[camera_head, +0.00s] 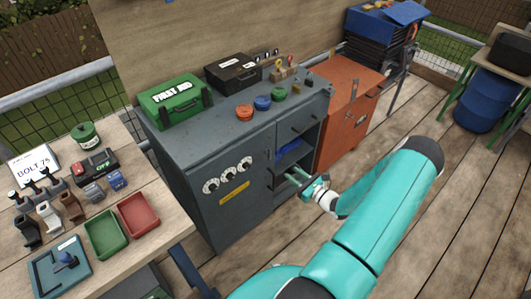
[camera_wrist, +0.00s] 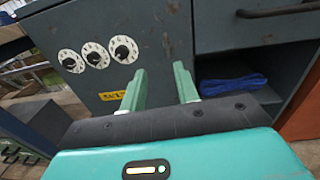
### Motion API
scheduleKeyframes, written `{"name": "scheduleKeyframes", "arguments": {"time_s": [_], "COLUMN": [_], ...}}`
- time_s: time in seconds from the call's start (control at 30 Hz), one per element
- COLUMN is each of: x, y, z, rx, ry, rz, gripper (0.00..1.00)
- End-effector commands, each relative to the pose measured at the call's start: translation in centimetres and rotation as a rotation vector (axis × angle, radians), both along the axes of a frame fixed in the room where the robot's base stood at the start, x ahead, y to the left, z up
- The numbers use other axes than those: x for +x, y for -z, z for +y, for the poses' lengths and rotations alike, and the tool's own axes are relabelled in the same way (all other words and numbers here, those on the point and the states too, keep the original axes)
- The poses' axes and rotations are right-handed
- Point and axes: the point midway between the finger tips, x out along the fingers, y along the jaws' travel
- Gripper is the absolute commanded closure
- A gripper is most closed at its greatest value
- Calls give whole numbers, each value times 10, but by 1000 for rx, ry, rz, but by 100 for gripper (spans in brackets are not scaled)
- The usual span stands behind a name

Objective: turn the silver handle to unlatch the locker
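The grey locker (camera_head: 225,205) has a door with three white dials and a yellow label (camera_head: 234,193). A small, narrow handle (camera_head: 270,179) shows at the door's right edge; its silver colour is not clear at this size. My gripper (camera_head: 297,179) is in front of the locker, just right of that edge, by the open shelf space. In the wrist view the two green fingers (camera_wrist: 160,80) stand apart with nothing between them. They point at the right part of the dial door (camera_wrist: 110,80). I cannot make out the handle's full shape in the wrist view.
A drawer (camera_head: 303,120) sits above an open shelf with a blue cloth (camera_wrist: 232,83). An orange cabinet (camera_head: 345,125) adjoins on the right. A wooden table (camera_head: 135,262) with trays stands at left.

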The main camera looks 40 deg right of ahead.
Motion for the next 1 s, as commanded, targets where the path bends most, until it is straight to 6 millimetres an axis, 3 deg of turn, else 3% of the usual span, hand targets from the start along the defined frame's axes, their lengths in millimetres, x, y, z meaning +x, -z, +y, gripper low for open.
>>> {"name": "scheduleKeyframes", "arguments": {"time_s": [0.1,0.27,0.8,1.0], "x": [-9,-2,100,124], "y": [10,10,10,10], "z": [-8,-8,-4,-5], "rx": [32,34,32,32], "ry": [59,68,64,64], "rz": [-10,-11,-10,-10], "gripper": [69,69,69,69]}}
